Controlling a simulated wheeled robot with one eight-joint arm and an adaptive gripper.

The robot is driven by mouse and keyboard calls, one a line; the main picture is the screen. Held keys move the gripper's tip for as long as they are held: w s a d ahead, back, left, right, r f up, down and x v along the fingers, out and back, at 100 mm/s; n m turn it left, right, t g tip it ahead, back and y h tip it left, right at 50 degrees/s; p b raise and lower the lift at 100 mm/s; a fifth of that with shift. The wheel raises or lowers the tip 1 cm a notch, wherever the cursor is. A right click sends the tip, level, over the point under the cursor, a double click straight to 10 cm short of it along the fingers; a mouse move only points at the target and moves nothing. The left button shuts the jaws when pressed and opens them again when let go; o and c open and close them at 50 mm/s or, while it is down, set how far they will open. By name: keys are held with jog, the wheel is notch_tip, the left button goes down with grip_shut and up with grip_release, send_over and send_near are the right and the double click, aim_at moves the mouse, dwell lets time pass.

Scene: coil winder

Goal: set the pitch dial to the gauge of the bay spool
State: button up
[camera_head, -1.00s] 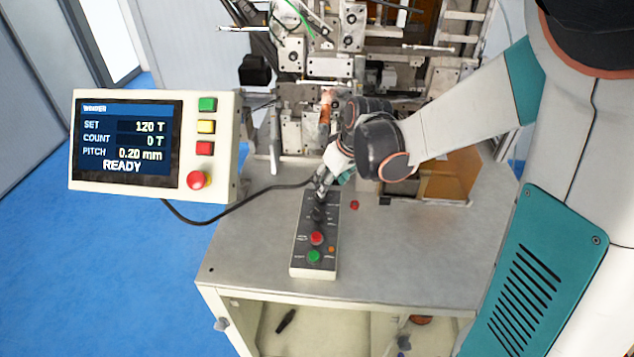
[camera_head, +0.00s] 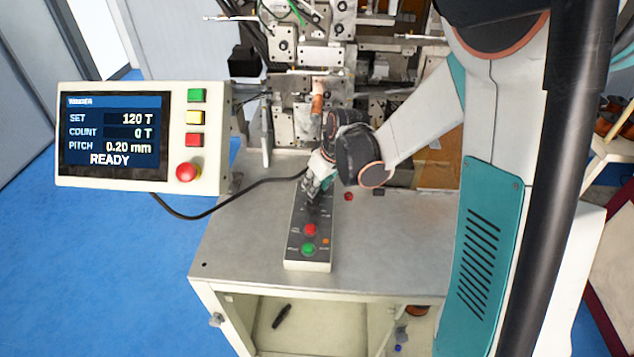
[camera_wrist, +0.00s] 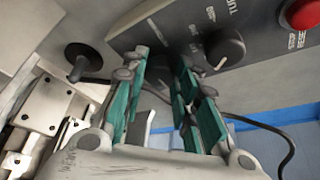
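The control box (camera_head: 311,262) lies on the bench, with a red button and a green button at its near end. My gripper (camera_head: 312,192) is low over its far end and hides the dials there. In the wrist view, my gripper's teal fingers (camera_wrist: 162,68) are apart, on either side of a dark, shaded dial (camera_wrist: 161,72); contact cannot be told. Another black dial (camera_wrist: 225,48), beside lettering starting "TUR", is right of the fingers. The winder display (camera_head: 115,135) reads PITCH 0.20 mm, READY. A copper-coloured spool (camera_head: 418,311) shows partly in the cabinet below; its gauge is unreadable.
The winding machine (camera_head: 300,90) stands behind the box, with a copper-coloured part (camera_head: 317,100) on it. A black cable (camera_head: 225,210) runs from the display across the bench. More spools (camera_head: 608,118) sit on a rack at right. The bench front is clear.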

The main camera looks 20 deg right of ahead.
dwell(0.4)
jog(key=m, duration=0.2)
jog(key=m+h+b, duration=0.1)
jog(key=shift+a+m+t+h, duration=0.2)
jog(key=shift+m+t+h, duration=0.1)
jog(key=shift+m, duration=0.1)
jog(key=m+h, duration=0.1)
jog(key=m, duration=0.1)
jog(key=m+b, duration=0.1)
jog(key=m, duration=0.1)
jog(key=shift+a+m+h, duration=0.2)
jog(key=shift+m+h, duration=0.1)
jog(key=shift+h, duration=0.1)
jog(key=m+g+h, duration=0.1)
jog(key=m, duration=0.3)
jog(key=shift+w+a+b, duration=0.1)
jog(key=shift+a+b, duration=0.05)
jog(key=shift+b, duration=0.25)
jog(key=m+g, duration=0.1)
jog(key=m, duration=0.1)
jog(key=m+h, duration=0.1)
jog(key=m, duration=0.2)
jog(key=shift+w+g, duration=0.15)
jog(key=shift+g, duration=0.25)
jog(key=o, duration=1)
jog(key=shift+o, duration=0.2)
jog(key=shift+m, duration=0.3)
